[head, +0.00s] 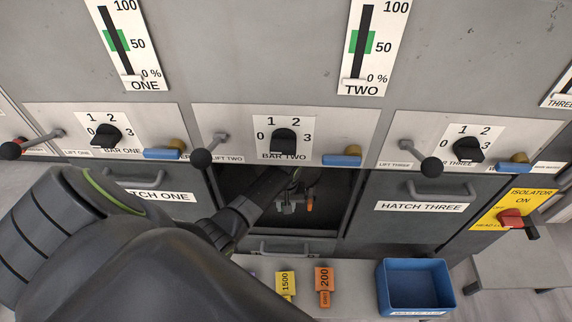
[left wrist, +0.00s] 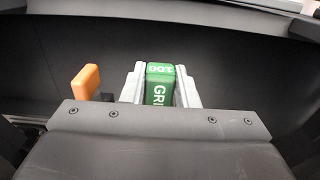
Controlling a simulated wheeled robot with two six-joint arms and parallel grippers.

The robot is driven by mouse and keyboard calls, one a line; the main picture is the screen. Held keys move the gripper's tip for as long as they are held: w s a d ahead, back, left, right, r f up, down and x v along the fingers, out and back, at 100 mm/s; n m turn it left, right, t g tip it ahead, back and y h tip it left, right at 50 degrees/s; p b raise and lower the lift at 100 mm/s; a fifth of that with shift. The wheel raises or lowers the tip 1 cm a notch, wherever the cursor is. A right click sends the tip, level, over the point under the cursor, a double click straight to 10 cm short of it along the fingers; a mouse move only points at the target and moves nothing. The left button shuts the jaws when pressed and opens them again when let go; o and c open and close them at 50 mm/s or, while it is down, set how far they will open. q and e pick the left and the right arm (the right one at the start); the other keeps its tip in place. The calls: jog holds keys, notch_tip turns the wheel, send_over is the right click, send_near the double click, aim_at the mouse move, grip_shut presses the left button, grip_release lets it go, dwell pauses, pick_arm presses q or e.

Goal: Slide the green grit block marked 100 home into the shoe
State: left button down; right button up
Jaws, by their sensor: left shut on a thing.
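The green grit block (left wrist: 159,88) marked 100 shows in the left wrist view, upright in the picture between two light grey fingers. My left gripper (left wrist: 159,72) is shut on it. In the head view my left arm comes in from the left and reaches into the dark open bay under BAR TWO, where the gripper (head: 288,206) shows small. I cannot pick out the shoe for certain in either view. My right gripper is not in view.
An orange piece (left wrist: 85,83) stands beside the gripper inside the bay. HATCH ONE and HATCH THREE (head: 420,206) flank the opening. Lever knobs (head: 201,158) stick out above.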

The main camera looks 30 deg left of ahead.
pick_arm(q)
jog(key=shift+w, duration=0.15)
jog(key=c, duration=1)
grip_release()
jog(key=shift+c, duration=0.2)
